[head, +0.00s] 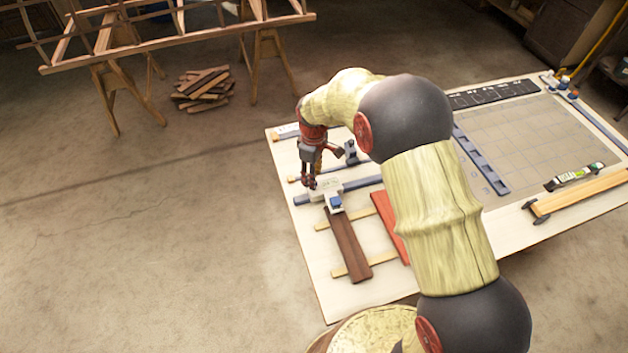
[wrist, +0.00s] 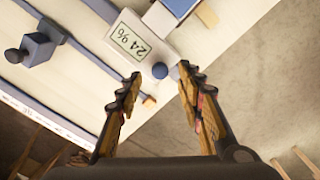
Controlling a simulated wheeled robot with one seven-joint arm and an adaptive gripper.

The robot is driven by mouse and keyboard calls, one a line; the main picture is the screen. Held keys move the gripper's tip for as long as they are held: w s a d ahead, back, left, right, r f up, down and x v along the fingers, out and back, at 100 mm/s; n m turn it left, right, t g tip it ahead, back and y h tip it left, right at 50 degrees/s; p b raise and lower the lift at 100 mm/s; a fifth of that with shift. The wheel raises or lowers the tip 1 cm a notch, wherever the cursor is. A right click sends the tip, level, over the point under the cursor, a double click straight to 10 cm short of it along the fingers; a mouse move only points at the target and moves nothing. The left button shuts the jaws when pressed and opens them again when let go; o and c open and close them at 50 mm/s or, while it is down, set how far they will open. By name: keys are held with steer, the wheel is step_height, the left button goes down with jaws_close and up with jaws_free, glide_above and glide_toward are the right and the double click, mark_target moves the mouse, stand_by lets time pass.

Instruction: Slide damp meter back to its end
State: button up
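The damp meter (head: 326,189) is a pale box with a small display and a blue block at its near side. It sits on a blue rail (head: 362,182), near the rail's left end. My gripper (head: 311,185) is at the meter's left end, pointing down. In the wrist view my gripper (wrist: 160,76) is open, with the knob between the fingertips in the picture. I cannot tell whether the fingers touch it.
A dark brown lath (head: 347,243) lies just in front of the meter across pale strips. A red lath (head: 390,226) lies right of it. A blue clamp-like slider (head: 350,153) stands on a parallel rail behind. Bare floor lies left of the pale board (head: 310,250).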

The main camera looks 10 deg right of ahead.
mark_target(328, 195)
steer(key=shift+f, duration=1.45)
steer(key=shift+c, duration=0.7)
steer(key=c, duration=0.8)
jaws_close()
